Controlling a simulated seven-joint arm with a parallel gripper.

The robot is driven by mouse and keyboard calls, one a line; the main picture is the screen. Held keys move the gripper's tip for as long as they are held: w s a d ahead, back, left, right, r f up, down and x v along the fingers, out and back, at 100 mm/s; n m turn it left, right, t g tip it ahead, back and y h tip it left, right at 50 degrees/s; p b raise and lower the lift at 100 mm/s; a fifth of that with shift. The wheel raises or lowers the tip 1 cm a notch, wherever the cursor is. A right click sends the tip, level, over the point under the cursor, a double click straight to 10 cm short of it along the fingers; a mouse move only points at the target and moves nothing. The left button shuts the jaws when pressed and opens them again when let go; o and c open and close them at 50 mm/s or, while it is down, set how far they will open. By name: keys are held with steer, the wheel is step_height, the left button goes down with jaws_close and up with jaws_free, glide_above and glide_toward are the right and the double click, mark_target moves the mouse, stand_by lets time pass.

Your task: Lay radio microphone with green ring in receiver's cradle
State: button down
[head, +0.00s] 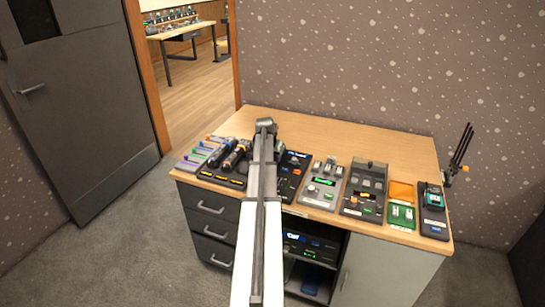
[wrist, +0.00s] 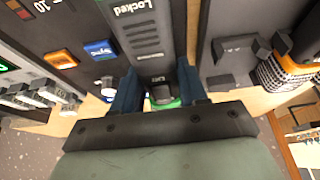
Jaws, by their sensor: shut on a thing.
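My gripper (wrist: 158,92) has its two blue fingers shut around a small dark grey piece with a green band (wrist: 165,102). It looks like the end of the microphone with the green ring; most of it is hidden by the gripper body. It sits over a dark panel (wrist: 145,25) marked "Locked" and "EXIT". In the wrist view, black blocks that look like an empty cradle (wrist: 238,50) stand just right of the fingers. In the head view my arm hides the fingers and the held piece.
A microphone with an orange ring (wrist: 292,68) lies beyond the black blocks, and dark microphones (head: 232,157) lie at the desk's left. Several fader and button units (head: 322,185) line the front edge to the right. The desk's back strip (head: 350,135) is clear. An antenna stand (head: 460,150) rises at the right.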

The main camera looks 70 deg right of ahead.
steer(key=shift+f, duration=0.35)
stand_by(0.4)
steer(key=c, duration=0.5)
jaws_free()
steer(key=c, duration=0.4)
steer(key=shift+r, duration=0.1)
steer(key=shift+r, duration=2.9)
